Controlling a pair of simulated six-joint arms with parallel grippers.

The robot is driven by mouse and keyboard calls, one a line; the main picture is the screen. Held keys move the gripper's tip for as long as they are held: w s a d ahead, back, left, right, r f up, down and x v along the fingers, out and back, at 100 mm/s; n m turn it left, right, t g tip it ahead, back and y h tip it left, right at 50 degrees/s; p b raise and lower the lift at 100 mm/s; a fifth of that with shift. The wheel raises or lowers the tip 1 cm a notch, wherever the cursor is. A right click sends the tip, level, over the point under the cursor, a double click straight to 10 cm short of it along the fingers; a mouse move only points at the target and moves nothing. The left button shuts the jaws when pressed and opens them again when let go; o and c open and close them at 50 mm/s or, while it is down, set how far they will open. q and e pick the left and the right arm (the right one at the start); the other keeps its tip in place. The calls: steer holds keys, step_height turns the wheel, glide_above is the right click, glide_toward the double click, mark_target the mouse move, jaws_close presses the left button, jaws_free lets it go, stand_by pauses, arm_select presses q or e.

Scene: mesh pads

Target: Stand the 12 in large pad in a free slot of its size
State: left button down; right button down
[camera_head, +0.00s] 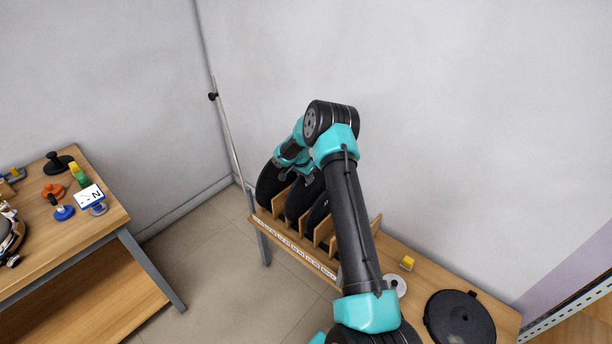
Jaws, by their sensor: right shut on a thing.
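My right arm reaches from the bottom over a wooden slotted rack (325,232). My right gripper (304,178) is at the rack's far part, shut on a dark pad; its fingertips are mostly hidden by my arm. Several dark round pads stand upright at the rack: one at its far left end (268,182), one in the middle (299,198) and one partly behind my arm (318,212). I cannot tell which pad the jaws hold, nor how deep it sits in a slot. A label strip (295,249) runs along the rack's front. My left gripper is out of view.
A black round disc (459,319) lies flat on the table at the lower right, near a white disc (397,286) and a yellow block (407,263). A second table (62,245) with small objects stands at left. A thin pole (228,125) rises behind the rack's left end.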

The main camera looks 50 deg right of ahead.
steer(key=shift+f, duration=0.6)
steer(key=c, duration=0.7)
jaws_free()
steer(key=shift+c, duration=0.2)
steer(key=shift+f, duration=0.15)
steer(key=w+a+r, duration=0.1)
steer(key=a+r, duration=0.2)
steer(key=r, duration=1.4)
steer(key=shift+w+r, duration=0.15)
steer(key=shift+w, duration=0.1)
steer(key=shift+a, duration=0.1)
